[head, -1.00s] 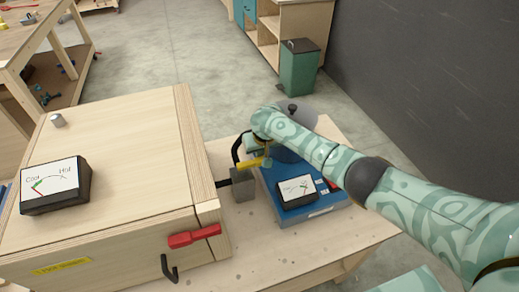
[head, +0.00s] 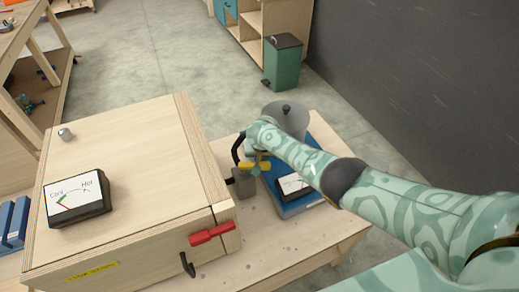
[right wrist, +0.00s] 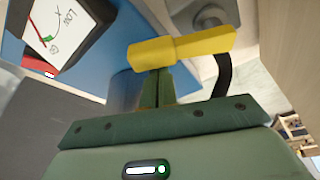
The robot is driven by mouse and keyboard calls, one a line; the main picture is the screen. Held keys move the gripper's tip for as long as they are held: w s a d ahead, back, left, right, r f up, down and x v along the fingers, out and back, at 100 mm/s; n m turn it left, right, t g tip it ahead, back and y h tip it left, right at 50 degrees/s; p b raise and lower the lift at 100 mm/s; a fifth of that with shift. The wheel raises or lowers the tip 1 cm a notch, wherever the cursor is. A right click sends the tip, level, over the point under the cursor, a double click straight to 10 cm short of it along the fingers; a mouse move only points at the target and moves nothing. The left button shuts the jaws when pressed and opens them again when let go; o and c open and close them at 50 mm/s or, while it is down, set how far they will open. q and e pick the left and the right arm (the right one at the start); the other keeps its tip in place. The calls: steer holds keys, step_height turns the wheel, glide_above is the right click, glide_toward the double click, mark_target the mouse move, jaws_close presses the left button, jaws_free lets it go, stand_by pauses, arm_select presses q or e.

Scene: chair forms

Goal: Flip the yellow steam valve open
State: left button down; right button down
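The yellow steam valve handle (head: 256,166) sits by a grey block at the right side of the wooden box (head: 130,165). In the right wrist view the yellow handle (right wrist: 182,47) lies crosswise just past my fingertips. My right gripper (head: 260,158) is at the valve, partly hidden by its own arm. In the wrist view the right gripper's fingers (right wrist: 157,87) are close together, with nothing seen between them; their tips meet or nearly meet the handle's underside. I cannot tell if they touch. My left gripper is out of view.
A blue base (head: 300,205) with a gauge (head: 293,186) and a grey pot (head: 287,118) stands beside the valve. A black hose curves near it. The box bears another gauge (head: 76,198) and a red latch (head: 212,234). A green bin (head: 282,62) stands behind.

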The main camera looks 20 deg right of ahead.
mark_target(264, 166)
steer(key=shift+s+a+r+m+p, duration=0.15)
steer(key=shift+s+r+m+p, duration=0.1)
steer(key=shift+s+m+p, duration=0.2)
steer(key=shift+s+m+h+p, duration=0.5)
steer(key=shift+m+p, duration=0.2)
steer(key=shift+m, duration=0.35)
steer(key=shift+s+a+f+p, duration=0.15)
steer(key=shift+s+a+p, duration=0.15)
steer(key=shift+s+p, duration=0.55)
steer(key=shift+s+a+f+p, duration=0.1)
steer(key=shift+s+a+p, duration=0.6)
steer(key=shift+a, duration=0.2)
steer(key=shift+s+a+f+p, duration=0.1)
steer(key=shift+s+a+p, duration=0.55)
steer(key=shift+a, duration=0.25)
steer(key=shift+s+a, duration=0.2)
steer(key=shift+d, duration=0.1)
